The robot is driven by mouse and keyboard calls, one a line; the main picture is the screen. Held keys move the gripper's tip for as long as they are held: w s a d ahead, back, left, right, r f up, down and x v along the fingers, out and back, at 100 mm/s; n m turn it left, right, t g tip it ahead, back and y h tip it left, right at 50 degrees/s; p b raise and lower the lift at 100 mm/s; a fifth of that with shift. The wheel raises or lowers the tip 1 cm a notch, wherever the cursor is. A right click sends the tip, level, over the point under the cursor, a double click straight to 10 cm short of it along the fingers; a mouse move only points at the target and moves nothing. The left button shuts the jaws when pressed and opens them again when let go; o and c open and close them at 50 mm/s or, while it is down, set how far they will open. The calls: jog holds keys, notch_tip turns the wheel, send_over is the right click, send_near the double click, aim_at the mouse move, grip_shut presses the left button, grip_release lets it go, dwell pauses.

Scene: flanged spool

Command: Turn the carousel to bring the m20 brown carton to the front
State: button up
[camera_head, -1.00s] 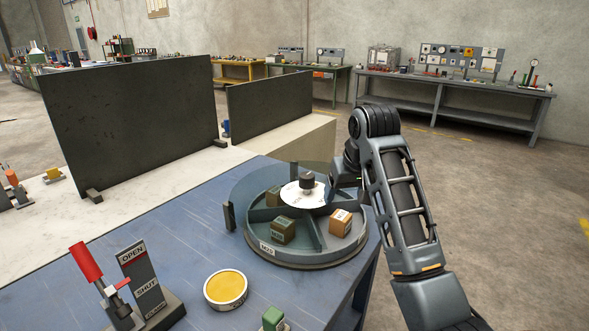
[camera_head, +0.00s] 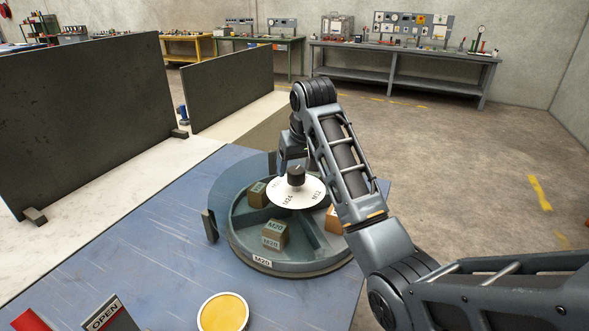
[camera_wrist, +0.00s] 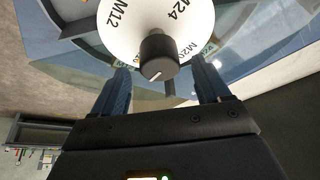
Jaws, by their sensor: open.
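The round grey carousel (camera_head: 290,268) stands on the blue table with dividers and a white top disc (camera_head: 283,199) marked M24 and M12. A dark knob (camera_head: 296,175) rises from the disc. A second brownish carton (camera_head: 257,194) sits further back left. An orange-brown carton (camera_head: 333,219) at the right is partly hidden by my arm. My gripper (camera_wrist: 163,75) is open just behind the knob; in the wrist view the knob (camera_wrist: 158,55) appears between its fingertips, contact unclear.
A curved clear guard with a dark post (camera_head: 209,226) stands at the carousel's left. Dark panels (camera_head: 90,120) stand at the back left. The table's left middle is clear.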

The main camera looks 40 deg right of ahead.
jog(key=shift+x, duration=1.45)
grip_shut()
